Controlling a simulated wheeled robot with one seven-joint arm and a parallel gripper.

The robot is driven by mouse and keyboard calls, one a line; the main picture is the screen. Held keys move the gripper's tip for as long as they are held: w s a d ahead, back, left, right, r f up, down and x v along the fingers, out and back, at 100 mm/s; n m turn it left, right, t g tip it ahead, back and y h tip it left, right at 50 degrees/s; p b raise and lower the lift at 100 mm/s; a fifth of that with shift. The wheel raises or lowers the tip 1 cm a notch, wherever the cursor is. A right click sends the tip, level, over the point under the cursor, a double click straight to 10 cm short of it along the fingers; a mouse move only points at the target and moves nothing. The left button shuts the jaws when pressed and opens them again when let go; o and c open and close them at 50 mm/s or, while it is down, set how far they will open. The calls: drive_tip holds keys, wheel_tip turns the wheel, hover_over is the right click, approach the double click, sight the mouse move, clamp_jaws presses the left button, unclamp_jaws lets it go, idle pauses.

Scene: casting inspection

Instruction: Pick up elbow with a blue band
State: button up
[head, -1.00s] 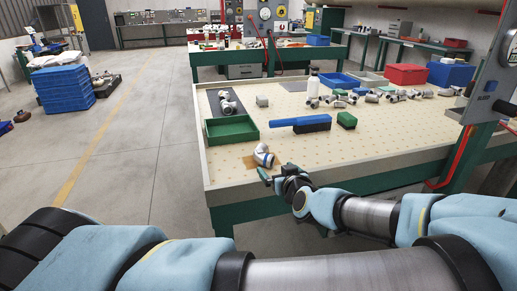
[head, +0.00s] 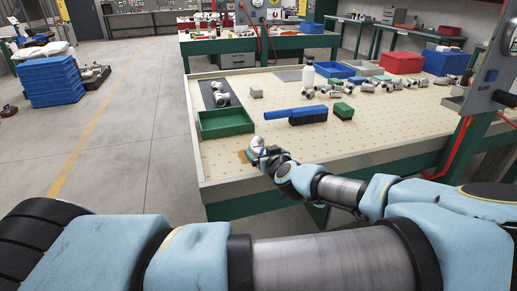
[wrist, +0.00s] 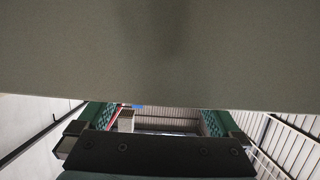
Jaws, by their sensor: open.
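A light grey elbow fitting (head: 254,144) stands on a brown patch near the front left of the worktable. A small blue part shows low on it, but my gripper hides most of its lower right side. My gripper (head: 259,160) is right at the elbow, in front of it in the head view. Its jaws are open; I cannot tell whether the elbow is between them or touched by them. In the wrist view a large plain grey-beige surface fills the upper part, and the elbow cannot be made out.
A green bin (head: 226,123) stands behind the elbow. A blue-and-black block (head: 307,116) and a green block (head: 343,110) lie to the right. The perforated tabletop (head: 350,140) is bare to the right.

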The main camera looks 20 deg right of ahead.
sight(261, 150)
drive_tip(key=p+x, duration=0.1)
drive_tip(key=x, duration=0.3)
drive_tip(key=shift+w+f, duration=0.1)
drive_tip(key=shift+w, duration=0.15)
clamp_jaws()
idle(0.6)
